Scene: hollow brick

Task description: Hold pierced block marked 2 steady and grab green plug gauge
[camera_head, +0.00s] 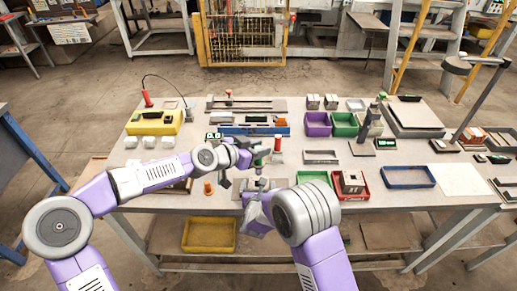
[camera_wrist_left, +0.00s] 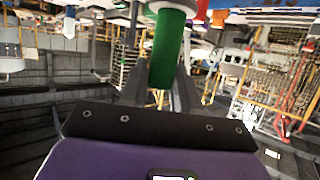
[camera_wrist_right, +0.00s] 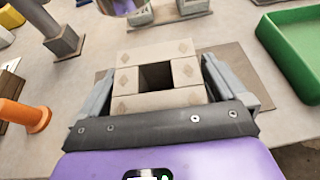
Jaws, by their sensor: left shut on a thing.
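The pierced block (camera_wrist_right: 157,105) is pale, with a square hole in its top, and sits on a grey plate in the right wrist view. No number 2 is readable on it. My right gripper (camera_wrist_right: 158,80) has one finger on each side of the block, very close to its walls; I cannot tell whether they press on it. The green plug gauge (camera_wrist_left: 166,48) stands between the fingers of my left gripper (camera_wrist_left: 160,92), which is shut on it. In the head view my left gripper (camera_head: 256,161) is above the table's front middle, close to my right gripper (camera_head: 256,207).
An orange plug (camera_wrist_right: 25,115) stands left of the block, and a grey post on a square base (camera_wrist_right: 64,43) is behind it. A green tray (camera_wrist_right: 296,60) lies to the right. Purple (camera_head: 317,131), red and blue trays (camera_head: 408,187) occupy the table's right half.

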